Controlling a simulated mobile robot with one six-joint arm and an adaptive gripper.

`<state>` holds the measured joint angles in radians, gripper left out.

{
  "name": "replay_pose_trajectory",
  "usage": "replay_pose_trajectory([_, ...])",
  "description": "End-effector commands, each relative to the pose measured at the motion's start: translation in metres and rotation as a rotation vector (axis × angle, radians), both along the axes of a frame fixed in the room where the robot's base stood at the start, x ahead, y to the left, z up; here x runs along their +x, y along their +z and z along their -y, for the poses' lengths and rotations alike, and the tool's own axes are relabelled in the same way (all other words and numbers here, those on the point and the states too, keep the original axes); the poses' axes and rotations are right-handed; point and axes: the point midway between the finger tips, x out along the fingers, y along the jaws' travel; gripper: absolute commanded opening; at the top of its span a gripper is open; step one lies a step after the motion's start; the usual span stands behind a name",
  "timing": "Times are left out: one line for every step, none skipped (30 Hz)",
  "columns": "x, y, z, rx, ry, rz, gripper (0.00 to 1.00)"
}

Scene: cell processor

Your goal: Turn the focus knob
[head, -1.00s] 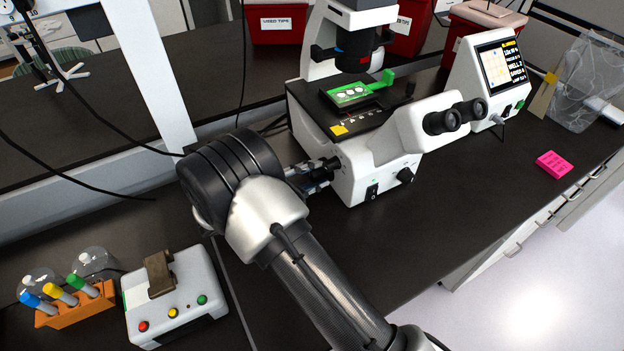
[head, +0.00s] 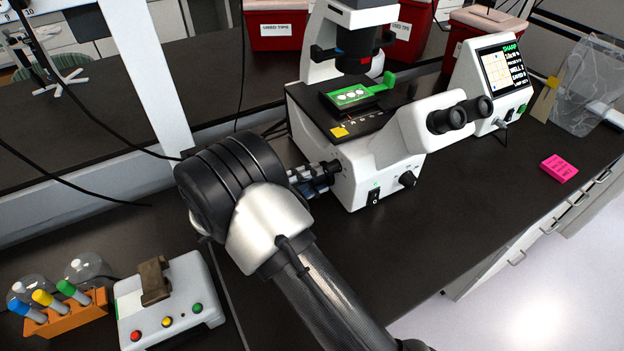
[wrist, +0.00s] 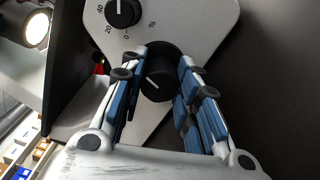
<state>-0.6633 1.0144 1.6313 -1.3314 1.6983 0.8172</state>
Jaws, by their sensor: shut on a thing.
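The focus knob (wrist: 158,86) is a black round knob with a short white mark, on the microscope's pale side panel in the wrist view. My gripper (wrist: 167,64) is shut on it, with one blue-padded finger on each side. In the head view my gripper (head: 322,174) reaches the left side of the white microscope (head: 352,192), and its fingers mostly hide the knob. The monitor (head: 503,72) at the microscope's right shows a green header that reads SHARP. A slide holder with a green tab (head: 376,91) lies on the stage.
A second black knob with a number scale (wrist: 123,11) sits close by on the same panel. A button box (head: 183,300) and an orange tube rack (head: 68,320) stand at lower left. Red tip bins (head: 275,30) are behind. The bench front is clear except for a pink pad (head: 558,168).

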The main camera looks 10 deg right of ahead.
Motion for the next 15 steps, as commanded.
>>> replay_pose_trajectory([-0.0002, -0.0003, 0.0, 0.001, 0.0, -0.001, 0.05])
replay_pose_trajectory([-0.0002, -0.0003, 0.0, 0.001, 0.0, -0.001, 0.05])
replay_pose_trajectory([-0.0002, -0.0003, 0.0, 0.001, 0.0, -0.001, 0.05])
replay_pose_trajectory([-0.0002, -0.0003, 0.0, 0.001, 0.0, -0.001, 0.3])
replay_pose_trajectory([-0.0002, -0.0003, 0.0, 0.001, 0.0, -0.001, 0.32])
replay_pose_trajectory([-0.0002, -0.0003, 0.0, 0.0, 0.0, -0.001, 0.34])
replay_pose_trajectory([-0.0001, -0.0003, -0.0001, -0.001, 0.0, -0.002, 0.36])
replay_pose_trajectory([-0.0001, -0.0003, -0.0001, -0.001, 0.0, -0.002, 0.38])
replay_pose_trajectory([-0.0001, -0.0002, -0.0001, -0.001, 0.0, -0.002, 0.41])
replay_pose_trajectory([-0.0001, -0.0002, -0.0001, -0.001, 0.0, -0.002, 0.43])
replay_pose_trajectory([0.0, -0.0002, 0.0, -0.001, 0.0, -0.002, 0.45])
replay_pose_trajectory([-0.0001, -0.0002, -0.0001, -0.001, 0.0, -0.002, 0.48])
replay_pose_trajectory([-0.0001, -0.0001, -0.0001, -0.001, 0.0, -0.002, 0.49])
replay_pose_trajectory([0.0, -0.0001, 0.0, -0.001, 0.0, -0.002, 0.49])
replay_pose_trajectory([0.0, -0.0001, 0.0, -0.001, 0.0, -0.002, 0.49])
